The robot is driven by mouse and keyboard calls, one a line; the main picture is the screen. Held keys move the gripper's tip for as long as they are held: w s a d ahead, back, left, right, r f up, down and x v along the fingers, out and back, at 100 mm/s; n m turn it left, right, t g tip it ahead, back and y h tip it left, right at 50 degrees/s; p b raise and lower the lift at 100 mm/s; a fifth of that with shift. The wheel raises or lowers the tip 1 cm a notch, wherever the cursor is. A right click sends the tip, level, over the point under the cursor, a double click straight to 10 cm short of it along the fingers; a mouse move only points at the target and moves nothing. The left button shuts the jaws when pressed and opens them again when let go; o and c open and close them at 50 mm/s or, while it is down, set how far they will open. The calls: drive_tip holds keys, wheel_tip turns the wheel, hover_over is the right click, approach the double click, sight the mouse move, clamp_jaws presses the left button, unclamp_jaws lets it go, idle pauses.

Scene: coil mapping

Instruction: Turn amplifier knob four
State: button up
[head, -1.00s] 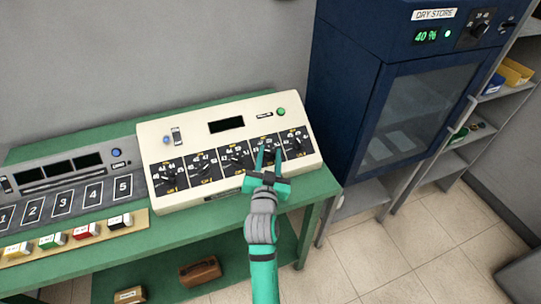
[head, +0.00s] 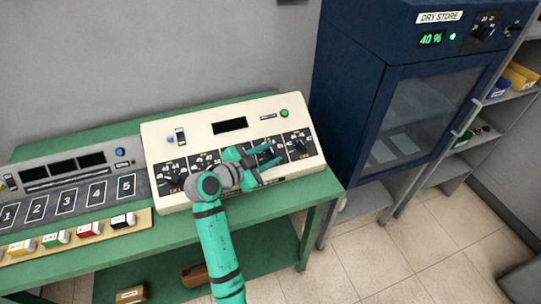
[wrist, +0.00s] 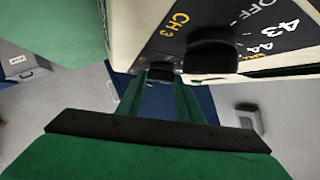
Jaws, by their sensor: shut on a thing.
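The cream amplifier (head: 185,130) stands on the green bench with a row of dark channel panels and black knobs. My gripper (head: 264,163) comes in from the left, low across the row, with its fingers on either side of knob four (head: 266,156). In the wrist view my gripper (wrist: 161,82) has two green fingers with a dark knob (wrist: 160,72) between their tips, and they are shut on it. Knob three (wrist: 212,50) is close above, beside its CH 3 label. Knob four's pointer direction is hidden.
Knob five (head: 299,146) is just right of the fingers. My arm covers part of the middle panels. A grey numbered console (head: 75,190) and a row of coloured blocks (head: 88,230) are left. A blue dry-store cabinet (head: 360,90) stands close on the right.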

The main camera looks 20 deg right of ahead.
drive_tip(key=m+g, duration=0.4)
drive_tip(key=shift+w+a+r+g, duration=0.1)
drive_tip(key=shift+w+r+g, duration=0.05)
drive_tip(key=shift+w+g, duration=0.25)
drive_tip(key=m+g+y, duration=0.2)
drive_tip(key=m+g, duration=0.1)
drive_tip(key=shift+w+r+m, duration=0.1)
drive_tip(key=shift+w+m, duration=0.1)
drive_tip(key=shift+m, duration=0.1)
drive_tip(key=m+g+y, duration=0.2)
drive_tip(key=shift+w+r+m+g, duration=0.1)
drive_tip(key=shift+w+m+g, duration=0.1)
drive_tip(key=shift+m+g, duration=0.15)
drive_tip(key=shift+d+m+g+y, duration=0.2)
drive_tip(key=shift+m+g+y, duration=0.25)
drive_tip(key=shift+m+y, duration=0.3)
drive_tip(key=shift+d+m+g+y, duration=0.15)
drive_tip(key=shift+m+g+y, duration=0.25)
drive_tip(key=shift+m+y, duration=0.3)
drive_tip(key=o, duration=1.1)
drive_tip(key=shift+d, duration=0.1)
drive_tip(key=v, duration=1)
drive_tip(key=shift+w+r, duration=0.25)
drive_tip(key=shift+r, duration=0.1)
